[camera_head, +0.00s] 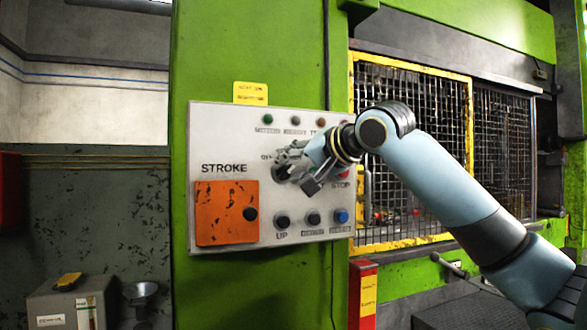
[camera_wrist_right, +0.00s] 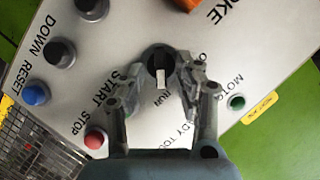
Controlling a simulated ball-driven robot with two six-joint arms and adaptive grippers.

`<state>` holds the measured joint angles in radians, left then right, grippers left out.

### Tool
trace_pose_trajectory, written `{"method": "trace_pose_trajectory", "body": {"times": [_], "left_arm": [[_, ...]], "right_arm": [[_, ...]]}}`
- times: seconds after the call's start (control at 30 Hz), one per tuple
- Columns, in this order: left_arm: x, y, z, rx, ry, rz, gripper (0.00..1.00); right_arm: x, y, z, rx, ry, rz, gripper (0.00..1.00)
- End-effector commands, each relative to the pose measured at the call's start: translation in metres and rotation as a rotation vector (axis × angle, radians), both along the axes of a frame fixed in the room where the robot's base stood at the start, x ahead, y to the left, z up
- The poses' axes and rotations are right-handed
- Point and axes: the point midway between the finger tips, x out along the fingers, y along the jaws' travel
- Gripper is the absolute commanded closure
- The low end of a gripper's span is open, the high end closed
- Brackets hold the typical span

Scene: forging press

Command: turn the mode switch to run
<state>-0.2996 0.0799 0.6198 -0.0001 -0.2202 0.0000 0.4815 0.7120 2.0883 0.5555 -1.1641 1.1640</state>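The mode switch (camera_wrist_right: 158,58) is a dark round knob with a pale bar handle on the grey control panel. In the right wrist view the bar's lower end points toward the RUN lettering; a partly hidden label starting with O is at upper right. My right gripper (camera_wrist_right: 163,76) is open, with one finger on each side of the switch. I cannot tell whether the fingers touch it. In the head view the right gripper (camera_head: 288,170) is at the panel and covers most of the switch. My left gripper is not in view.
The panel (camera_head: 215,130) carries an orange STROKE plate (camera_head: 225,212). Below the switch are black buttons (camera_head: 282,221) and a blue reset button (camera_head: 342,216). The red stop button (camera_wrist_right: 95,138) is near the gripper. Indicator lights (camera_head: 267,119) line the top. A mesh guard (camera_head: 430,105) stands to the right.

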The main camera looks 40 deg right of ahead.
Motion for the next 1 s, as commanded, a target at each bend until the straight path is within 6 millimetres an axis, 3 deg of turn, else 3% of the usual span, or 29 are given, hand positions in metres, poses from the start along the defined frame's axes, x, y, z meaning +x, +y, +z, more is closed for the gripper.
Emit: {"method": "trace_pose_trajectory", "body": {"times": [0.23, 0.6, 1.0], "left_arm": [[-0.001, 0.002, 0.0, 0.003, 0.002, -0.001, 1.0], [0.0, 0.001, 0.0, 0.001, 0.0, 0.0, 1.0], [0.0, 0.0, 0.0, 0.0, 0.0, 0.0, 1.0]], "right_arm": [[-0.006, -0.001, 0.003, -0.005, -0.003, -0.002, 0.66], [-0.053, -0.005, 0.015, -0.012, 0.0, -0.003, 0.66], [-0.07, -0.003, 0.019, -0.001, 0.001, 0.001, 0.66]]}}
